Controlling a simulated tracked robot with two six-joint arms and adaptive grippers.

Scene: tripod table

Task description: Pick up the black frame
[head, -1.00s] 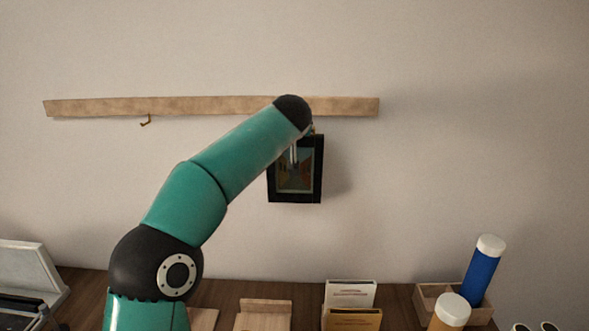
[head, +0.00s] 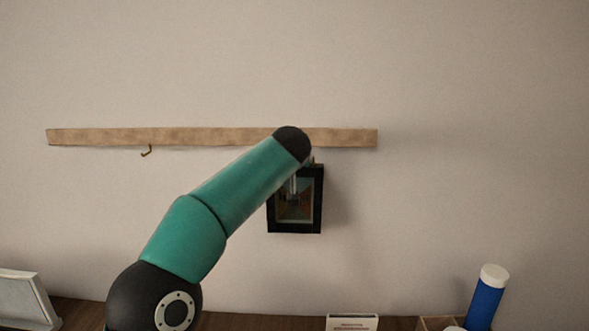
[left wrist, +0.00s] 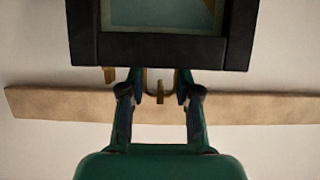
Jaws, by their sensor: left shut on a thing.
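The black frame (head: 303,206) with a small coloured picture hangs upright against the wall, just below the wooden rail (head: 200,137). In the left wrist view the frame's dark border (left wrist: 160,48) fills the top, with the rail (left wrist: 60,103) across the view behind the fingers. My left gripper (left wrist: 158,85) is shut on the frame at the edge nearest the rail. A brass hook (left wrist: 160,97) shows between its fingers. In the head view my left arm hides most of the gripper and the frame's upper left part. My right gripper is not in view.
A bare hook (head: 147,151) hangs from the rail's left part. Below, on the dark table (head: 260,321), stand a pale panel (head: 25,298) at left, a white card (head: 352,322) and a blue white-capped tube (head: 485,297) at right. The wall around the frame is clear.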

